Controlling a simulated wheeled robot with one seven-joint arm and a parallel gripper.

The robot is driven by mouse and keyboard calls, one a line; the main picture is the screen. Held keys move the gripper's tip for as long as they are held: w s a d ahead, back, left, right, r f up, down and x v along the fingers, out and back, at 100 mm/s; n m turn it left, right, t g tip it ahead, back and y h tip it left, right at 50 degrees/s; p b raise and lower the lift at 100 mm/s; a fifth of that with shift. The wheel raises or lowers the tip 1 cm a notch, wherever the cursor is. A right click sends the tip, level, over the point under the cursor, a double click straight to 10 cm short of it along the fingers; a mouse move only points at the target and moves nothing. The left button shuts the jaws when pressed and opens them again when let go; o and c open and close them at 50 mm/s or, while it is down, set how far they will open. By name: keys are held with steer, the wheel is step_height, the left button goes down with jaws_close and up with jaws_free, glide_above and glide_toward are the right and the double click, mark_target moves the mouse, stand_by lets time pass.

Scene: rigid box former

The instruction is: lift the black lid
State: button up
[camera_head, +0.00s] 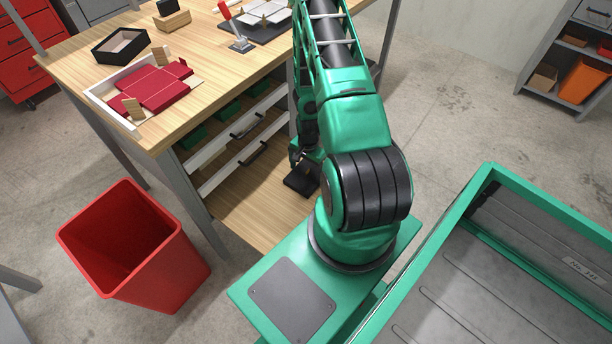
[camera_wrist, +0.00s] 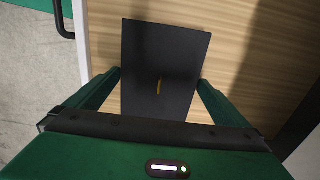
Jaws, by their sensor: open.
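The black lid (camera_wrist: 150,50) is a flat dark panel in the wrist view, with a small yellowish mark or tab near its middle. It seems to lie on the wooden lower shelf (camera_wrist: 240,55). My gripper (camera_wrist: 160,77) is open, with one green finger at the left of the lid and one at the right. No firm contact shows, and the lid's near part is hidden behind the gripper body. In the head view the lid (camera_head: 299,184) is a small dark patch below my gripper (camera_head: 304,162), partly covered by my arm.
Drawers with black handles (camera_head: 249,156) sit above the shelf, under the wooden bench top (camera_head: 195,65). On the bench are a white tray (camera_head: 99,98) with a red box blank (camera_head: 152,88), and a black open box (camera_head: 120,46). A red bin (camera_head: 133,245) stands on the floor.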

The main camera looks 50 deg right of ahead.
steer(key=c, duration=0.8)
steer(key=shift+o, duration=0.2)
